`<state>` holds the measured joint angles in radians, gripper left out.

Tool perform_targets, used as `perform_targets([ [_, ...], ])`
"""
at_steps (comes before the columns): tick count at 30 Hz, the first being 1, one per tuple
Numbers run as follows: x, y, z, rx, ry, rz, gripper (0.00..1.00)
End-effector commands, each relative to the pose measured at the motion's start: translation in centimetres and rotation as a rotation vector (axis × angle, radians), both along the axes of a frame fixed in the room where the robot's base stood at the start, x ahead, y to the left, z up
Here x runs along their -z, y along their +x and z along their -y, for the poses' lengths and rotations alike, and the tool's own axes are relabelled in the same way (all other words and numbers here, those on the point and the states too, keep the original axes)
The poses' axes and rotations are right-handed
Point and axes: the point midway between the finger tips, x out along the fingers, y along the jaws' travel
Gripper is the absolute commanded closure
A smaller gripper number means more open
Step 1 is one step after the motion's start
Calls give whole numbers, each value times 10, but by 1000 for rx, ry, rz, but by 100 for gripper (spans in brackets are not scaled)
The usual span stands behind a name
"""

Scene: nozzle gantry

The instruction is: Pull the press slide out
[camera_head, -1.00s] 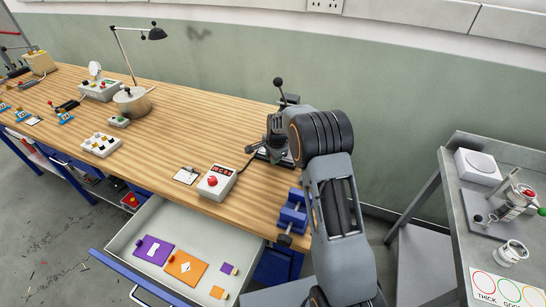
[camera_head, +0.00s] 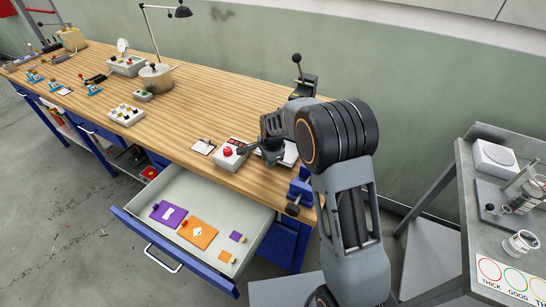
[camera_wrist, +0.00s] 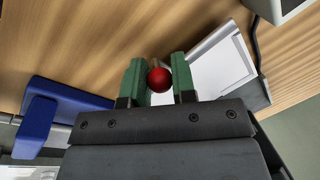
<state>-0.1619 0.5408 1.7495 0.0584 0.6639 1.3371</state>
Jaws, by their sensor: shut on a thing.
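The press (camera_head: 302,87) stands at the back of the bench, a dark upright body with a black ball-topped lever. The press slide (camera_head: 290,153), a pale flat plate, shows in front of it, partly hidden by my arm. In the wrist view the slide (camera_wrist: 222,66) is a white and grey plate beside the right finger. My gripper (camera_head: 268,152) is low over the bench near its front edge. In the wrist view its green fingers (camera_wrist: 159,82) are shut on a red ball knob (camera_wrist: 159,79). Whether the knob joins the slide is hidden.
A grey control box with a red button (camera_head: 229,153) stands close left of my gripper. A blue vise (camera_head: 302,187) is at the front edge, and it also shows in the wrist view (camera_wrist: 62,105). An open drawer (camera_head: 262,226) juts out below. The bench's middle is mostly clear.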

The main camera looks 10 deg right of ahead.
Motion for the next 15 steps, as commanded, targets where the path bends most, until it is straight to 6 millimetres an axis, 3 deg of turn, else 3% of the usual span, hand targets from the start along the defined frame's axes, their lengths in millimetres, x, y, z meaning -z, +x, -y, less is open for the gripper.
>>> perform_targets([
  [10, -1, 0, 0, 4, 1, 3, 100],
  [11, -1, 0, 0, 4, 1, 3, 72],
  [15, -1, 0, 0, 2, 1, 2, 59],
])
